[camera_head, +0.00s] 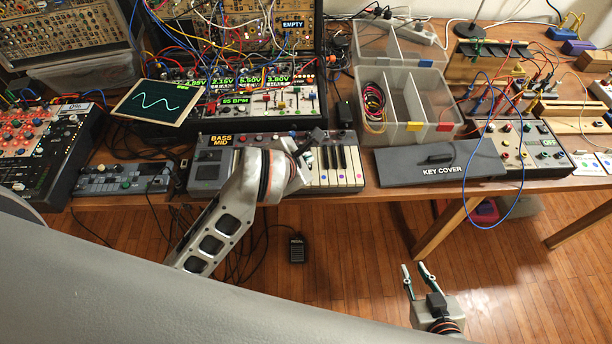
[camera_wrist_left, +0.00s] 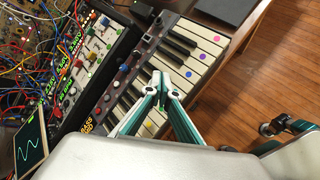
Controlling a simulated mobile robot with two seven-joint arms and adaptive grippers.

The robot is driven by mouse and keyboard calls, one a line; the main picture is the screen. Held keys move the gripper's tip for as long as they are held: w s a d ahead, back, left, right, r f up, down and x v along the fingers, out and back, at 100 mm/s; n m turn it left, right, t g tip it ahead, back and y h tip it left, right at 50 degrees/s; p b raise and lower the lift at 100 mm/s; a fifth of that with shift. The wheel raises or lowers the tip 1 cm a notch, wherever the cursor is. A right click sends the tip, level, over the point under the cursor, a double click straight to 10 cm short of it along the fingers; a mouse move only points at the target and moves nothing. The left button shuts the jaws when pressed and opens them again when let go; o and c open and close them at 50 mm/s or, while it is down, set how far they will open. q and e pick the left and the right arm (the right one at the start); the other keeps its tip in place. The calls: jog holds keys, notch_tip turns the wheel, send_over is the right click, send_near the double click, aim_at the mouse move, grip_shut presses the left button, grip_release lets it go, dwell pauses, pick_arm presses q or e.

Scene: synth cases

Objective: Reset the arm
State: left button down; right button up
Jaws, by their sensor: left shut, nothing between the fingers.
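My left arm (camera_head: 230,215) reaches over the small keyboard (camera_head: 348,167) on the table and covers part of its keys. In the left wrist view my left gripper (camera_wrist_left: 161,82) is shut and empty, with its fingertips in front of the keys (camera_wrist_left: 192,55). Whether they touch the keys cannot be told. In the head view its fingers are hard to make out. My right gripper (camera_head: 415,272) is over the wooden floor in front of the table, its two fingers apart and nothing between them.
A grey key cover (camera_head: 440,172) lies right of the keyboard. Behind it stands a clear divided bin (camera_head: 398,75) with cables. Modular racks (camera_head: 260,100) with patch cables and a small tilted screen (camera_head: 160,101) stand behind and left. A pedal (camera_head: 297,248) lies on the floor.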

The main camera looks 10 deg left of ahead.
dwell(0.4)
pick_arm(q)
jog(key=w+a+r+m+t+y, duration=0.1)
jog(key=a+r+m+t+y, duration=0.2)
jog(key=a+r+t, duration=0.3)
jog(key=w+a+r+m+t+y, duration=0.1)
jog(key=a+r+m+t+y, duration=0.2)
jog(key=a, duration=0.5)
jog(key=s+d+f+m+g+h, duration=0.1)
jog(key=s+d+f+m+h, duration=0.35)
jog(key=m, duration=0.45)
jog(key=s+d+f+m+h, duration=0.3)
jog(key=d+f+m+h, duration=0.25)
jog(key=m, duration=0.35)
jog(key=s+a+f+m+g+y, duration=0.1)
jog(key=s+a+f+m+g, duration=0.1)
jog(key=f, duration=0.6)
jog(key=s+a+f+m+g+y, duration=0.1)
jog(key=s+a+f+m+g, duration=0.1)
jog(key=s+f, duration=0.5)
notch_tip(320, 180, down, 3)
jog(key=shift+s+a+r+m+g, duration=0.2)
jog(key=shift+s+a+m+g, duration=0.1)
jog(key=shift+m+g, duration=0.75)
